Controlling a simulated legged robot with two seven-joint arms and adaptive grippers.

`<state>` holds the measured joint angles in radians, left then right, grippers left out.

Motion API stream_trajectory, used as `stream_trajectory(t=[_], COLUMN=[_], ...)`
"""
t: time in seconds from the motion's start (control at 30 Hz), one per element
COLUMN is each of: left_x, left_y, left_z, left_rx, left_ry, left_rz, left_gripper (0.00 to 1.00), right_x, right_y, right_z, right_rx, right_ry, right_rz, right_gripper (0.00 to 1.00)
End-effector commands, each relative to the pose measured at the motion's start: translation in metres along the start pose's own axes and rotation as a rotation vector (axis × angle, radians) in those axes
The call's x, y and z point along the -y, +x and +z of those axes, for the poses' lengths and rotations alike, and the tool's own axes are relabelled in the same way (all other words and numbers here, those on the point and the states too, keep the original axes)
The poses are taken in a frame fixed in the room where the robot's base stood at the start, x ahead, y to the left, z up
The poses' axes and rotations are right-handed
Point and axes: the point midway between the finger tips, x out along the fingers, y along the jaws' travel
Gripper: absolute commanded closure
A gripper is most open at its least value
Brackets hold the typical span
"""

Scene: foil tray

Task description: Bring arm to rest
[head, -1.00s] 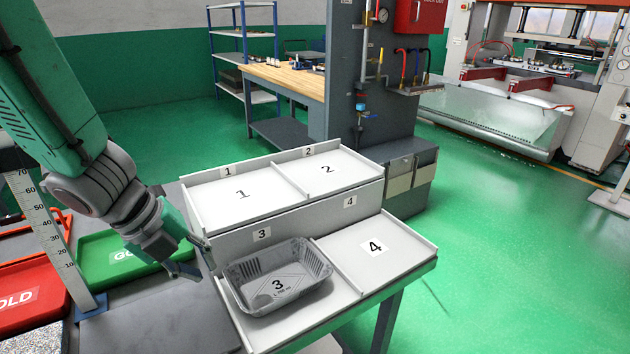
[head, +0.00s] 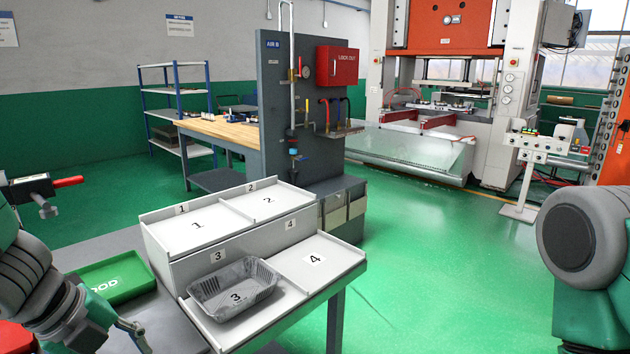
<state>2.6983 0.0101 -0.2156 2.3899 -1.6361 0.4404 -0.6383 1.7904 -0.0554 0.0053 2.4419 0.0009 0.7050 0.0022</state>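The foil tray (head: 234,288) sits upright in compartment 3 of the stepped white rack (head: 335,257). It looks empty, and the number 3 shows through its base. My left gripper (head: 134,338) is at the lower left, left of the foil tray and apart from it. Its fingers are small and partly cut off by the lower edge of the picture, so their opening is unclear. My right arm shows at the right edge, but its gripper is out of view.
A green tray (head: 112,278) marked GOOD lies on the grey table (head: 165,315) left of the rack. A toggle clamp with a red handle (head: 68,182) stands at far left. Compartments 1, 2 and 4 are empty. Open green floor (head: 440,280) lies right of the rack.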

Motion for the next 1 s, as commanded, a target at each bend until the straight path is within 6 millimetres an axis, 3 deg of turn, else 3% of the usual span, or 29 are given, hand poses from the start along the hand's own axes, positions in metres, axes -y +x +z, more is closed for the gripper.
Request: stream_trajectory(t=[0.37, 0.57, 0.7, 0.8, 1.0], left_x=[-0.034, -0.07, -0.12, -0.164, -0.234], left_y=[0.059, 0.11, 0.153, 0.174, 0.189], left_z=[-0.017, -0.038, -0.06, -0.074, -0.089], left_rx=[-0.058, -0.041, 0.055, 0.174, 0.402], left_ry=[-0.466, -0.894, -1.33, -1.615, -1.97], left_rz=[0.026, 0.075, 0.125, 0.145, 0.143], left_gripper=[0.86, 0.86, 0.86, 0.86, 0.86], right_x=[0.0, 0.0, 0.0, 0.0, -0.001], right_y=[0.003, 0.004, 0.006, 0.007, 0.009], right_z=[0.0, 0.0, 0.0, 0.0, 0.001], right_rx=[0.0, 0.0, 0.0, 0.0, 0.0], right_ry=[0.001, 0.0, 0.001, 0.001, 0.001], right_rz=[0.001, 0.0, 0.0, 0.0, 0.001], right_gripper=[0.6, 0.6, 0.6, 0.6, 0.6])
